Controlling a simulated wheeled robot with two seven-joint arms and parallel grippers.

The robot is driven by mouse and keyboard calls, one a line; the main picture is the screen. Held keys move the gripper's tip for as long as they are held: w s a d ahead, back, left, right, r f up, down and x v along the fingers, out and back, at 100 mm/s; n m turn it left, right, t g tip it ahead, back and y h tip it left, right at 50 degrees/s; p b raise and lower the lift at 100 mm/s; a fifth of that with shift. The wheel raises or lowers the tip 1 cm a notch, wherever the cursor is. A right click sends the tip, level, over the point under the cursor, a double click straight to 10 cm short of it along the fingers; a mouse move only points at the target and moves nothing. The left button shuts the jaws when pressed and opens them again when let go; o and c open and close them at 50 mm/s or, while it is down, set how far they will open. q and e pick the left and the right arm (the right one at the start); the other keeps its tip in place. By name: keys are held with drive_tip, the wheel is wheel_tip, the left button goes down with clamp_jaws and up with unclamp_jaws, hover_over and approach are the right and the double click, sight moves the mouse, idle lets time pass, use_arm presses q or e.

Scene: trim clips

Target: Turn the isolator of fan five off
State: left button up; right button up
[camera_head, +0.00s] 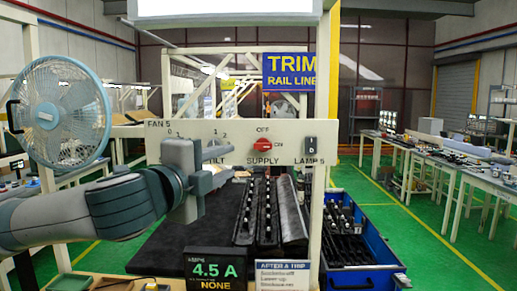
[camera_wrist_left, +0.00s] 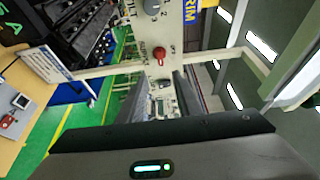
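The isolator of fan five is a red rotary knob (camera_head: 263,145) on a pale panel (camera_head: 290,130), above the word SUPPLY. OFF is printed above it and ON to its right; its grip lies roughly sideways, toward ON. The knob also shows in the left wrist view (camera_wrist_left: 158,56), beyond the fingers. My left gripper (camera_head: 204,178) is in front of the panel, left of the knob and apart from it, hiding part of the TILT control. In the wrist view its two fingers (camera_wrist_left: 160,98) stand apart with nothing between them. My right gripper is not in view.
A blue-bladed fan (camera_head: 62,115) stands at the left. A LAMP 5 switch (camera_head: 310,144) is right of the knob. Below are black trim pieces (camera_head: 268,215), a 4.5 A display (camera_head: 214,268), a sign (camera_head: 283,275) and a blue drawer (camera_head: 375,278). Space before the knob looks clear.

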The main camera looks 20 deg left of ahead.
sight(261, 147)
use_arm(q)
drive_tip(key=w+p, duration=0.2)
drive_tip(key=w, duration=0.3)
drive_tip(key=w+d+p, duration=0.1)
drive_tip(key=w+p, duration=0.2)
drive_tip(key=w, duration=0.2)
drive_tip(key=w+p, duration=0.2)
drive_tip(key=w, duration=0.3)
drive_tip(key=shift+w+d+r+p, duration=0.1)
drive_tip(key=shift+w+d+p, duration=0.2)
drive_tip(key=shift+w+d, duration=0.1)
drive_tip(key=shift+w, duration=0.65)
clamp_jaws()
